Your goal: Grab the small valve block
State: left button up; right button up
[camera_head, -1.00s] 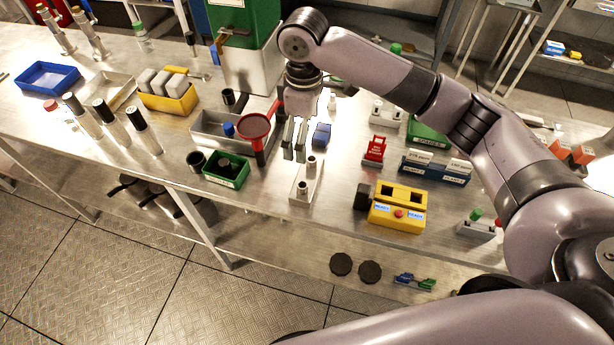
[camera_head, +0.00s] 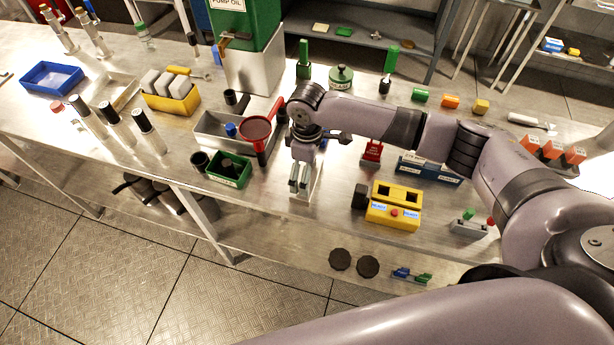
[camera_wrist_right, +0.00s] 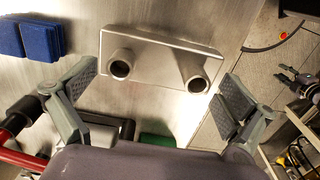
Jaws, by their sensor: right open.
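A small bare-metal block with two round tube stubs, which I take to be the valve block (camera_wrist_right: 160,60), lies on the steel bench. In the head view it is partly hidden under my right gripper (camera_head: 299,184). In the right wrist view my open fingers (camera_wrist_right: 160,88) stand at the left and right of the block, near its two stubs. Gaps show on both sides, and nothing is held. My left gripper is not in view.
A red round-topped tool (camera_head: 256,130) and a green bin (camera_head: 228,170) stand close on the left. A yellow box (camera_head: 394,206) is at the right. Blue blocks (camera_wrist_right: 30,40) lie near the gripper. The bench's front edge is close to the block.

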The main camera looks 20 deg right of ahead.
jog(key=shift+c, duration=0.4)
jog(key=c, duration=1.6)
jog(key=shift+w+r, duration=0.15)
jog(key=shift+c, duration=0.2)
